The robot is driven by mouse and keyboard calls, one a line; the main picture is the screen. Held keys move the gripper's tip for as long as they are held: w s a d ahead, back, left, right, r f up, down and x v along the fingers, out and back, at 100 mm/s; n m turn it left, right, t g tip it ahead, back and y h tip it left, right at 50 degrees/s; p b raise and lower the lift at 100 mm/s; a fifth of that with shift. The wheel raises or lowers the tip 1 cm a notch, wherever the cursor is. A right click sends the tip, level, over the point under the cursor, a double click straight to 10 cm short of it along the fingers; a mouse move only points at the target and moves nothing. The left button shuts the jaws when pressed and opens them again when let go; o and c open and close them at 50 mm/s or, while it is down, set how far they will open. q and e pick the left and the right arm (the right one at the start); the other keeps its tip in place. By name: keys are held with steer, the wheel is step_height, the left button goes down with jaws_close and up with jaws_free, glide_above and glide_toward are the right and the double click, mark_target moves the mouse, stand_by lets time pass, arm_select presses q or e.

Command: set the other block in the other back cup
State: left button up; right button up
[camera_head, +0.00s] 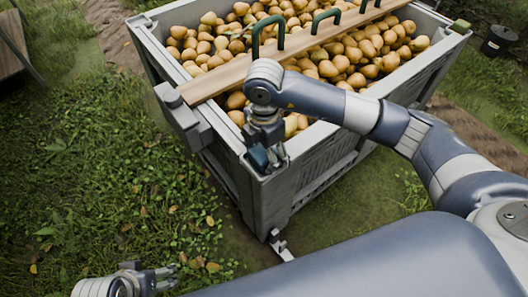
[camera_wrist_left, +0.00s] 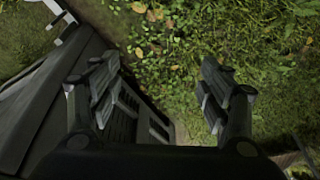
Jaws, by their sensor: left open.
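A small green block (camera_head: 460,26) sits at the far right corner of the grey bin (camera_head: 225,145). My right gripper (camera_head: 266,156) points down at the bin's near corner. A dark blue-teal piece shows between or beside its fingers; I cannot tell whether it is a block or part of the gripper, nor whether the fingers are shut. The cup at that corner is hidden by the gripper. My left gripper (camera_head: 160,280) is low at the bottom left, over the grass, apart from the bin. In the left wrist view it (camera_wrist_left: 160,95) is open and empty.
Pears (camera_head: 345,55) fill the bin. A wooden plank (camera_head: 225,78) with green handles (camera_head: 268,34) lies across it. A metal bracket (camera_head: 280,246) stands at the bin's foot. A black bucket (camera_head: 498,40) is at far right. Grass left of the bin is clear.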

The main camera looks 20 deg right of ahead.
mark_target(264, 151)
arm_select(q)
steer(key=shift+w+r, duration=0.1)
steer(key=shift+r, duration=0.05)
arm_select(e)
steer(key=shift+r, duration=0.2)
steer(key=shift+r, duration=0.2)
steer(key=shift+w+r+p, duration=0.2)
steer(key=shift+r+p, duration=0.4)
arm_select(q)
step_height(264, 151, down, 11)
steer(key=p, duration=0.2)
steer(key=shift+w+d+g, duration=0.15)
steer(key=shift+w+g, duration=0.15)
steer(key=shift+w, duration=0.1)
arm_select(e)
step_height(264, 151, up, 12)
steer(key=shift+s+f, duration=0.15)
steer(key=shift+f, duration=0.1)
arm_select(q)
steer(key=shift+r, duration=0.15)
